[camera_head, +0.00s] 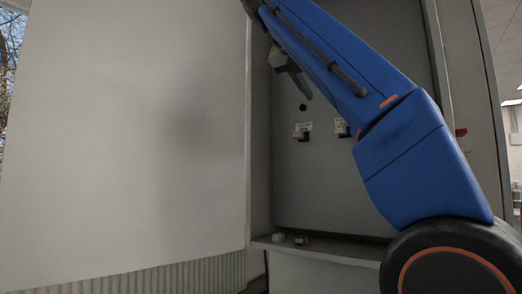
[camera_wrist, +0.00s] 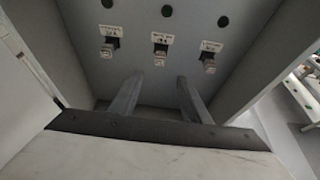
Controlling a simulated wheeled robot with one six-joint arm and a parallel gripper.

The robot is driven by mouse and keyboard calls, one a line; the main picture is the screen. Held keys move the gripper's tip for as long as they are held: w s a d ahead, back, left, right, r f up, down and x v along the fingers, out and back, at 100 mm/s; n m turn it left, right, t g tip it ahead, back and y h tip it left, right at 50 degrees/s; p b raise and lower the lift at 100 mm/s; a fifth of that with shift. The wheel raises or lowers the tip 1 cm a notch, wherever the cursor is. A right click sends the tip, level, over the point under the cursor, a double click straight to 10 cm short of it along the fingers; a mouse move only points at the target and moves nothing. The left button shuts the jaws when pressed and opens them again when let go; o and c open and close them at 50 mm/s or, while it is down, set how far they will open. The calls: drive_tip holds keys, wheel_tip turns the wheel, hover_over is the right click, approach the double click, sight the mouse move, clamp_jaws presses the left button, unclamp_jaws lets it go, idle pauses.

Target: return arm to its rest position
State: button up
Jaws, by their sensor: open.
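My gripper (camera_wrist: 159,82) is open and empty in the wrist view, its two grey fingers apart and pointing at a grey panel. In the head view my blue arm reaches up and left across the open cabinet. Part of my gripper (camera_head: 297,80) shows there as a dark finger below the arm's far end, in front of the panel. The rest of it is hidden or out of frame. No object is between the fingers.
The grey cabinet panel (camera_wrist: 135,35) carries labelled fittings (camera_wrist: 107,46), (camera_wrist: 160,46), (camera_wrist: 209,60) with dark round holes above. A white door or wall (camera_head: 130,130) fills the left. Small items (camera_head: 300,240) lie on the cabinet's bottom ledge (camera_head: 340,250). Cabinet sides stand close around the gripper.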

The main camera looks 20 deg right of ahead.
wheel_tip(320, 180, down, 32)
drive_tip(key=a+m+y, duration=0.3)
drive_tip(key=m+y, duration=0.3)
drive_tip(key=m, duration=0.3)
drive_tip(key=s+a+f+m+g+y, duration=0.1)
drive_tip(key=s+f+m, duration=0.4)
drive_tip(key=f, duration=0.9)
drive_tip(key=s+a+f+m+g+y, duration=0.1)
drive_tip(key=s+f+m, duration=0.4)
drive_tip(key=f, duration=0.9)
drive_tip(key=s+a+f+m+y, duration=0.3)
drive_tip(key=s+f+m, duration=0.2)
drive_tip(key=f, duration=0.9)
drive_tip(key=shift+s+a+m+g, duration=0.35)
drive_tip(key=shift+s+m+g, duration=0.05)
drive_tip(key=shift+s, duration=0.25)
drive_tip(key=shift+r, duration=0.1)
